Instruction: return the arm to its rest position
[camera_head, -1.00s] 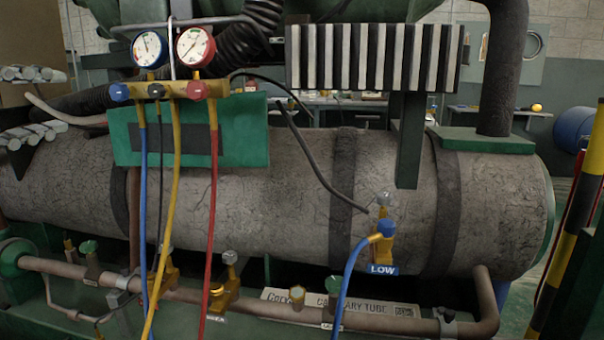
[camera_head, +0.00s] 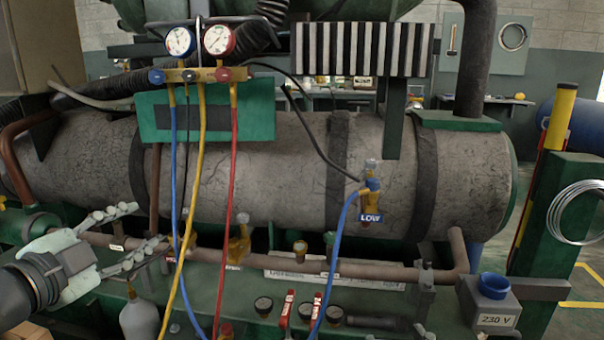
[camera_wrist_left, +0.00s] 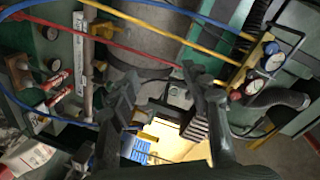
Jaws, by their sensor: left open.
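My left gripper (camera_head: 148,226) reaches in from the lower left in the head view, its two jointed fingers apart with nothing between them. It is left of the blue, yellow and red hoses. In the left wrist view its dark fingers (camera_wrist_left: 166,96) are also spread and empty. The gauge manifold (camera_head: 199,75) hangs at the upper left of the head view, with a blue gauge (camera_head: 180,41) and a red gauge (camera_head: 219,40). The blue hose runs to the LOW service valve (camera_head: 372,199). My right gripper is not in view.
A large grey tank (camera_head: 270,170) with dark straps fills the middle. A copper pipe (camera_head: 330,268), red-handled valves (camera_head: 287,306) and a 230 V box (camera_head: 490,305) lie below. A green post (camera_head: 560,215) with a wire coil stands at right. A pale bottle (camera_head: 139,318) is under the gripper.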

